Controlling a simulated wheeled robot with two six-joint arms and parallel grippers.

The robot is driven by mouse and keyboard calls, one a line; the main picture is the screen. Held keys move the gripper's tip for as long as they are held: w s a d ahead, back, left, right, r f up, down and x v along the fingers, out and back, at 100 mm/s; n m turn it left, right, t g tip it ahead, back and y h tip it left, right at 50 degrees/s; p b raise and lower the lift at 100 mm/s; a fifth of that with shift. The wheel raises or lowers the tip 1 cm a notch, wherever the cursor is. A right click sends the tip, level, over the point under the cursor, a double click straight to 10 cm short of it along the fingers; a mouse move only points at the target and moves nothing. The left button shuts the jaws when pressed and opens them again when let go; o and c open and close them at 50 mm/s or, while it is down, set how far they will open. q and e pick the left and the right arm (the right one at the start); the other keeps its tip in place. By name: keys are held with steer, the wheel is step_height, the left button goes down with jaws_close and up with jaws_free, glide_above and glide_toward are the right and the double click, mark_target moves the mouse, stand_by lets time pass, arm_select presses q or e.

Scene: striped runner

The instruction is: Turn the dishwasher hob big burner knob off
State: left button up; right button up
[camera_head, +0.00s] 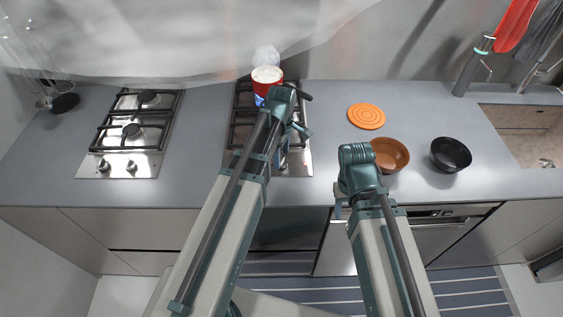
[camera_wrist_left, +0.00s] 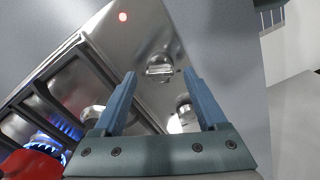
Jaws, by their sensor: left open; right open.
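My left gripper (camera_wrist_left: 159,74) is open, its two blue fingers pointing at the hob panel. A silver knob (camera_wrist_left: 160,68) shows between and just beyond its fingertips; I cannot tell if they touch it. A red light (camera_wrist_left: 122,17) glows on the panel. In the head view, my left arm covers the knobs of the right hob (camera_head: 298,164). Blue flame (camera_wrist_left: 48,143) burns near a red pot (camera_wrist_left: 30,165). My right gripper (camera_head: 340,208) is mostly hidden at the counter's front edge.
The red pot (camera_head: 267,76) steams at the back of the right hob. An orange trivet (camera_head: 366,116), a brown bowl (camera_head: 392,154) and a black bowl (camera_head: 451,154) stand to the right. Another hob (camera_head: 128,133) is at the left. The counter between the hobs is clear.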

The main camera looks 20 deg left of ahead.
arm_select(q)
steer(key=shift+f, duration=0.3)
arm_select(e)
steer(key=shift+f, duration=0.25)
arm_select(q)
jaws_close()
